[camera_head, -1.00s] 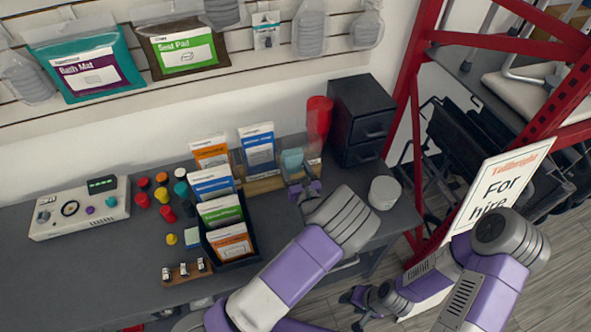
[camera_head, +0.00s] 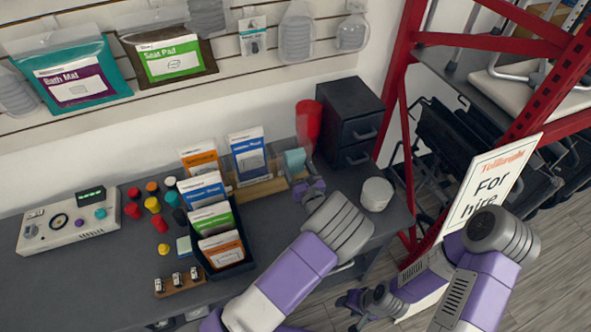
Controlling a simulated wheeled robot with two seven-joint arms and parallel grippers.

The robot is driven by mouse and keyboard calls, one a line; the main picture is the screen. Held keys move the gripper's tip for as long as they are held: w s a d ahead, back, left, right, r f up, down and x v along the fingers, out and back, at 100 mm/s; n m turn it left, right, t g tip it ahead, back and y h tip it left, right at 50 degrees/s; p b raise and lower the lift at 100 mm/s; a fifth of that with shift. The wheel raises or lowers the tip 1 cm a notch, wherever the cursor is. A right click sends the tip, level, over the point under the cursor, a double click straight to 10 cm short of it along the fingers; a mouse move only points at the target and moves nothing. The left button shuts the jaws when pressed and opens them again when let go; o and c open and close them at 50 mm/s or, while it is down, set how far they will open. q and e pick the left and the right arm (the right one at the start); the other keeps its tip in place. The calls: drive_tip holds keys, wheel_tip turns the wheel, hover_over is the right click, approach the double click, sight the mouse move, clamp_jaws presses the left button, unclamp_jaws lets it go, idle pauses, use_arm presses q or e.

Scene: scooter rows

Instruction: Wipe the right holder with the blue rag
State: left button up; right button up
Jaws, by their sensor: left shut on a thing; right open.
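The blue rag (camera_head: 295,161) is a small teal-blue piece held in my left gripper (camera_head: 306,186). My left gripper is shut on it at the right part of a low wooden holder (camera_head: 264,190), behind the black holder. A blue-and-white packet (camera_head: 249,156) stands at that wooden holder, with an orange one to its left. Whether the rag touches the wood cannot be told. The black holder (camera_head: 236,268) in front carries several packets. My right gripper (camera_head: 357,301) is open and empty, low at the bottom, away from the holders.
A red see-through cup (camera_head: 308,124) stands close behind the rag, beside a black drawer unit (camera_head: 347,118). A white round tub (camera_head: 376,194) is right of my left gripper. Coloured knobs and a control box (camera_head: 70,222) lie left. A red rack borders the right.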

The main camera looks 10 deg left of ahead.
sight(280, 162)
use_arm(q)
drive_tip(key=shift+s+a+r+p, duration=0.15)
drive_tip(key=shift+s+a, duration=0.2)
drive_tip(key=shift+a, duration=0.3)
drive_tip(key=shift+s+a+f+p, duration=0.1)
drive_tip(key=shift+s+a+p, duration=0.15)
drive_tip(key=shift+a, duration=0.35)
drive_tip(key=shift+s+a+r+p, duration=0.1)
drive_tip(key=shift+s+a, duration=0.3)
drive_tip(key=shift+a, duration=0.25)
drive_tip(key=shift+s, duration=0.15)
drive_tip(key=shift+s+d, duration=0.35)
drive_tip(key=shift+s, duration=0.25)
drive_tip(key=shift+d+p+v, duration=0.2)
drive_tip(key=shift+p+v, duration=0.4)
drive_tip(key=shift+v, duration=1.6)
drive_tip(key=shift+w, duration=0.1)
drive_tip(key=shift+p+v, duration=0.3)
drive_tip(key=shift+v, duration=1.2)
